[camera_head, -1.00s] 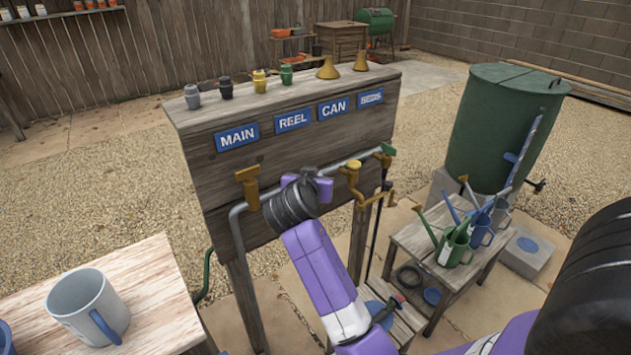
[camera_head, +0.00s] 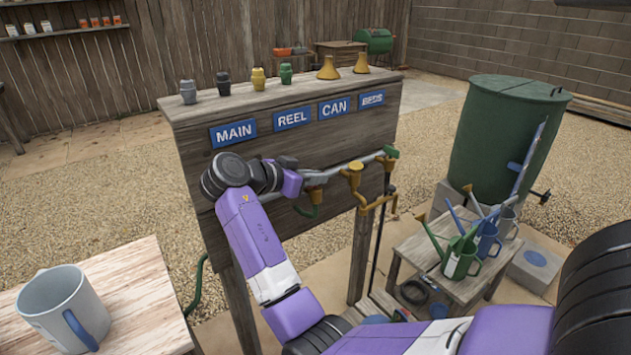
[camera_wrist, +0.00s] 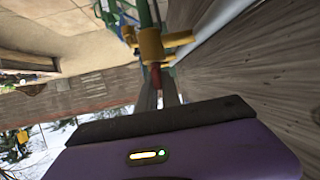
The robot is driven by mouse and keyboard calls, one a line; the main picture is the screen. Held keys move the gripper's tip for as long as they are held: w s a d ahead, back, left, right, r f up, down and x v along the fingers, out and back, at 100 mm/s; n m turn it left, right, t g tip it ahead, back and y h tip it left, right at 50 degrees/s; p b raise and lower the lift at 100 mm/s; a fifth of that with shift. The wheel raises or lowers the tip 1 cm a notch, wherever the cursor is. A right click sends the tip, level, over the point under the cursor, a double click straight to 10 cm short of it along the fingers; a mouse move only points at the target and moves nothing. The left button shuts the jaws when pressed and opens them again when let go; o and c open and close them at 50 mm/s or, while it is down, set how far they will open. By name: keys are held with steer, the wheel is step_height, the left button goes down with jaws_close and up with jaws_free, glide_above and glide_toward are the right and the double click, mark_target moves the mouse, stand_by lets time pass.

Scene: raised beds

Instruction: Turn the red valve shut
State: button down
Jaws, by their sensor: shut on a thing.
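My gripper (camera_head: 300,182) is at the pipe on the wooden board, below the REEL sign, and points to the right. It is shut, and what it holds is mostly hidden. A small red piece (camera_wrist: 155,77), which looks like part of the red valve, shows just past the dark gripper edge in the wrist view. A yellow brass fitting (camera_wrist: 150,45) lies beyond it. In the head view my wrist hides the left part of the pipe, and I cannot see how the red handle is turned.
A brass tap (camera_head: 354,176) stands close to the right of my gripper on the pipe. The wooden board (camera_head: 190,145) is right behind. A low table (camera_head: 405,235) with watering cans stands right, and a mug (camera_head: 62,305) front left.

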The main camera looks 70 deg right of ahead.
steer(key=shift+f, duration=0.1)
stand_by(0.3)
steer(key=c, duration=1.5)
jaws_free()
steer(key=shift+c, duration=0.2)
steer(key=shift+a, duration=0.1)
steer(key=v, duration=0.7)
steer(key=shift+w+a+r+b, duration=0.15)
steer(key=shift+a+r+b, duration=0.1)
steer(key=shift+b, duration=0.15)
